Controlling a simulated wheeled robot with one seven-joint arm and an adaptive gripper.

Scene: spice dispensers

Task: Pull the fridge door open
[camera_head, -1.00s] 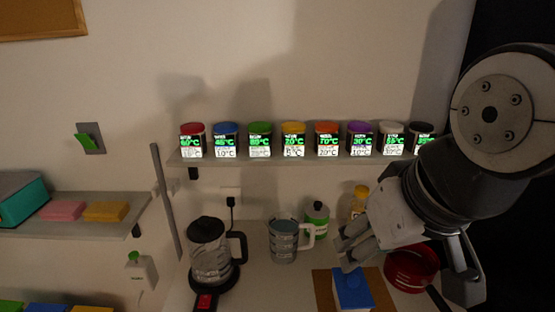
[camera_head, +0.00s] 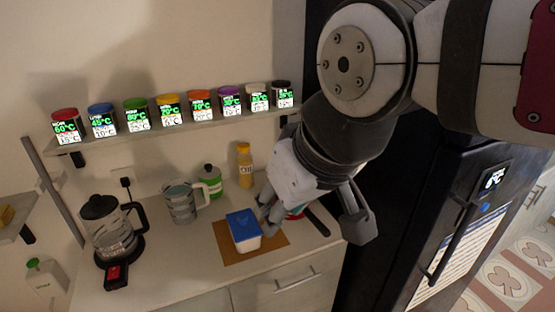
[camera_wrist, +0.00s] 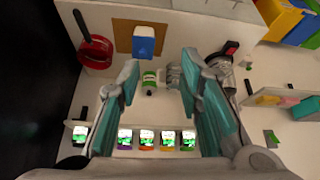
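The black fridge (camera_head: 400,195) stands at the right in the head view, right of the counter, partly hidden behind my arm. Its door carries a dark vertical bar handle (camera_head: 447,243), a small lit display (camera_head: 493,180) and a white printed sheet. The door looks closed. My gripper (camera_head: 313,215) hangs over the right end of the counter, left of the fridge and apart from the handle. In the wrist view my gripper (camera_wrist: 160,92) has its two fingers spread wide with nothing between them. The handle does not show in the wrist view.
A blue-lidded container (camera_head: 243,228) sits on a brown board (camera_head: 270,249). A red pan (camera_wrist: 97,47) lies close by. A kettle (camera_head: 107,225), mug (camera_head: 182,203) and bottles stand leftward. Spice jars line the shelf (camera_head: 190,126). Patterned floor (camera_head: 508,278) is open right of the fridge.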

